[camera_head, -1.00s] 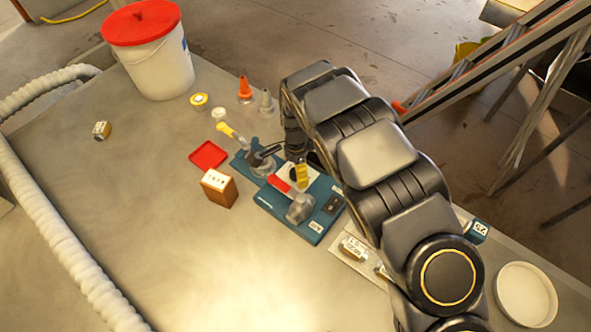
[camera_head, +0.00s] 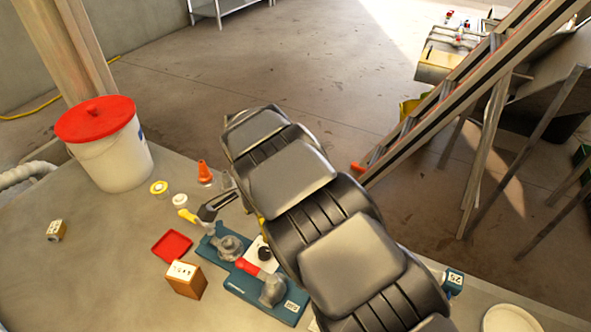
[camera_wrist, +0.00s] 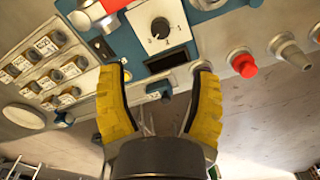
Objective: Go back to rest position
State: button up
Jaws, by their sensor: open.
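My gripper (camera_wrist: 160,88) shows in the wrist view with its two yellow fingers apart and nothing between them. In the head view my arm hides nearly all of it. The blue press station (camera_head: 262,290) sits on the table left of my arm. It carries a white panel with a black knob (camera_wrist: 159,27), a red part (camera_head: 247,266) and grey round parts. In the wrist view the knob panel lies beyond the fingertips, apart from them.
A red tray (camera_head: 172,246), a wooden box (camera_head: 185,279) and a small block (camera_head: 57,231) lie on the table. A white bucket with a red lid (camera_head: 108,150), an orange cone (camera_head: 205,172) and a white dish (camera_head: 510,320) stand around. Several labelled blocks (camera_wrist: 45,45) show in the wrist view. A slanted conveyor-like frame (camera_head: 450,95) is at right.

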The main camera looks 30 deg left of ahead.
jog(key=w+d+r, duration=0.1)
jog(key=d+r, duration=0.3)
jog(key=d, duration=0.4)
jog(key=d+r+h, duration=0.1)
jog(key=d+r, duration=0.3)
jog(key=d, duration=0.3)
jog(key=w+d+r, duration=0.1)
jog(key=d+r, duration=0.3)
jog(key=d, duration=0.4)
jog(key=s+d+r+n+g, duration=0.1)
jog(key=s+d+n, duration=0.2)
jog(key=s+d, duration=0.4)
jog(key=s+d+r+n+y, duration=0.1)
jog(key=s+d, duration=0.5)
jog(key=s, duration=0.7)
jog(key=shift+s+d+r+n+g, duration=0.4)
jog(key=shift+r+n, duration=0.25)
jog(key=shift+n, duration=0.35)
jog(key=shift+w, duration=0.1)
